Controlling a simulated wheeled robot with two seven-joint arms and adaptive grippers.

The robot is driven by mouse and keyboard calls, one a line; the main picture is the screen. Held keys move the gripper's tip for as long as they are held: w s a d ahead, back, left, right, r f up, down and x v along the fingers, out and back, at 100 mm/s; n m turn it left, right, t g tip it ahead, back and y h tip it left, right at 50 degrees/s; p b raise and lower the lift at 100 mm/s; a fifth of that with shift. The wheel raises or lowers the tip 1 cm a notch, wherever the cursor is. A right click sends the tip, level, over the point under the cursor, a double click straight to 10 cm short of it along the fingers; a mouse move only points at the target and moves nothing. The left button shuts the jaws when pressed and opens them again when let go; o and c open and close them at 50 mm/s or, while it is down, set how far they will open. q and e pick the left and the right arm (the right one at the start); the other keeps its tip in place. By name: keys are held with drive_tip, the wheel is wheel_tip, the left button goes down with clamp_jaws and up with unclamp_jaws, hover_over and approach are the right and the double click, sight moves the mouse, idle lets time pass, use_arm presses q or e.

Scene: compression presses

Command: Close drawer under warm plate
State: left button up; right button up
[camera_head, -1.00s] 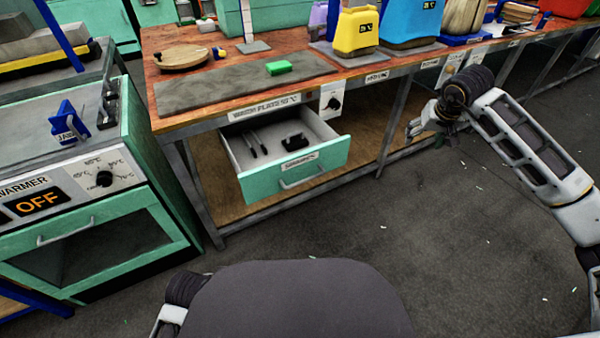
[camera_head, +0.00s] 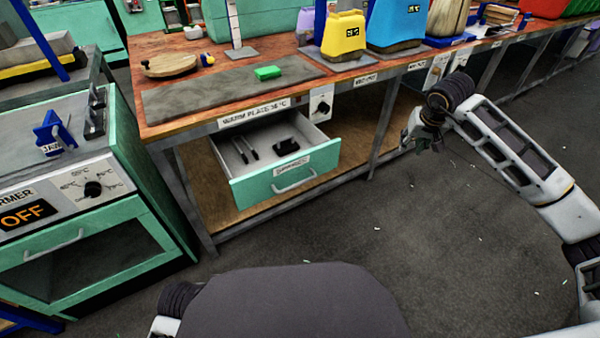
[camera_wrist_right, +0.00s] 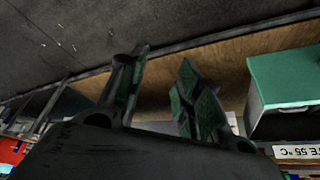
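The drawer (camera_head: 255,187) is pulled out under the warm plate (camera_head: 235,88). It has a green front with a label and a grey handle (camera_head: 294,182), and dark items lie inside. Its green front also shows at the right of the right wrist view (camera_wrist_right: 285,80). My right gripper (camera_head: 424,143) is to the right of the drawer, in front of the bench and clear of the drawer front. In the right wrist view its green-padded fingers (camera_wrist_right: 160,95) are spread apart with nothing between them. My left gripper is not in view.
A green block (camera_head: 268,73) lies on the warm plate. A warmer (camera_head: 90,205) reading OFF stands to the left of the bench. A bench leg (camera_head: 384,125) stands between the drawer and my right gripper. The floor (camera_head: 400,240) before the drawer is clear.

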drive_tip(key=shift+g, duration=0.7)
drive_tip(key=s+f, duration=0.1)
drive_tip(key=f, duration=0.1)
drive_tip(key=s+f, duration=0.1)
drive_tip(key=f, duration=0.1)
drive_tip(key=s+f, duration=0.1)
drive_tip(key=f, duration=0.1)
drive_tip(key=shift+a+f, duration=0.25)
clamp_jaws()
drive_tip(key=s+a+f+m+g+y, duration=0.1)
drive_tip(key=s+a+f+g+y, duration=0.25)
drive_tip(key=s+f, duration=0.5)
drive_tip(key=s+a+f+g+y, duration=0.2)
drive_tip(key=s+a+f, duration=0.3)
drive_tip(key=s+f, duration=0.35)
drive_tip(key=a+r+m+y, duration=0.4)
drive_tip(key=a+m+y, duration=0.3)
drive_tip(key=a+m, duration=0.15)
drive_tip(key=w+a+r+m+t+y, duration=0.1)
drive_tip(key=w+r+m+t, duration=0.3)
drive_tip(key=m, duration=1)
drive_tip(key=w+a+r+m+t+y, duration=0.1)
drive_tip(key=w+r+m+t+y, duration=0.3)
drive_tip(key=m, duration=0.9)
drive_tip(key=w+r, duration=0.3)
drive_tip(key=r, duration=0.1)
drive_tip(key=shift+w+m+y, duration=0.35)
drive_tip(key=shift+w, duration=0.05)
